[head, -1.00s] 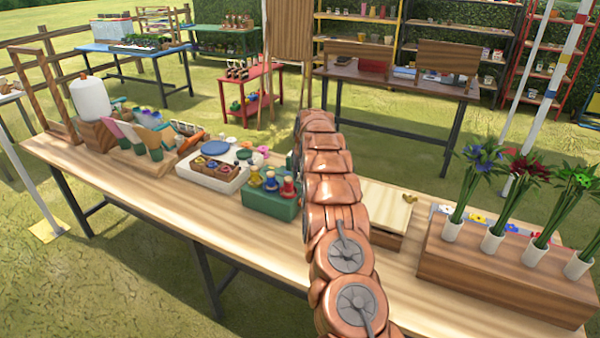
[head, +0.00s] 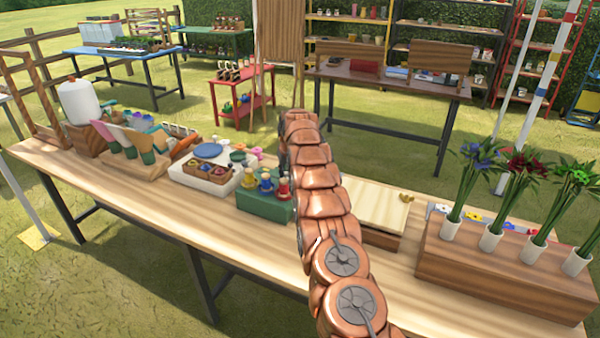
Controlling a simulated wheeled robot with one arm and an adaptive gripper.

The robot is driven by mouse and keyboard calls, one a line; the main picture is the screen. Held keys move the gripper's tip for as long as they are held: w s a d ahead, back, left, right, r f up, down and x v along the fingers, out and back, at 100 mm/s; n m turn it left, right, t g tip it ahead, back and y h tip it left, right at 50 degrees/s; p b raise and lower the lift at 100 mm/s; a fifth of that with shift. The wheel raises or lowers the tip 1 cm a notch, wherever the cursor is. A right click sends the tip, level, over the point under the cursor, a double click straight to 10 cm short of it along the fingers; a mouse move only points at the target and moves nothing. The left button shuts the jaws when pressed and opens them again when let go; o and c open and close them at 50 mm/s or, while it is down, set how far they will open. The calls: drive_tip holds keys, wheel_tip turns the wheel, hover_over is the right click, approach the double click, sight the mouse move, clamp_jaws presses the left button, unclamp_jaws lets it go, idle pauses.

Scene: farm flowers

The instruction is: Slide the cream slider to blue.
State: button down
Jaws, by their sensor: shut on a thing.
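My copper-coloured segmented arm reaches from the bottom of the head view toward the middle of the table (head: 230,268). My gripper is hidden behind the arm. I cannot make out the cream slider for certain. A cream board (head: 368,207) lies on a low wooden box just right of the arm, with a small gold piece (head: 405,197) at its far right corner. A pale strip with small flower shapes in blue, red and yellow (head: 474,217) lies behind the wooden planter block, partly hidden by it.
The wooden planter block (head: 500,272) with several potted flowers stands at the right. A green box with small bottles (head: 265,206) and a white tray (head: 215,185) sit left of the arm. A white dome (head: 79,101) stands farther left. The table's front left is clear.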

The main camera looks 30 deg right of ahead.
sight(277, 176)
drive_tip(key=shift+w+a+r, duration=0.1)
drive_tip(key=shift+w+a, duration=0.25)
drive_tip(key=shift+w, duration=0.25)
drive_tip(key=shift+w+a+r, duration=0.1)
drive_tip(key=shift+w+a, duration=0.2)
drive_tip(key=shift+w, duration=0.25)
drive_tip(key=shift+w+a+f, duration=0.1)
drive_tip(key=shift+w+a, duration=0.2)
drive_tip(key=shift+a, duration=0.05)
drive_tip(key=c, duration=1)
unclamp_jaws()
drive_tip(key=shift+s+d, duration=0.1)
drive_tip(key=v, duration=1.1)
drive_tip(key=shift+s+r, duration=0.25)
drive_tip(key=shift+r, duration=0.1)
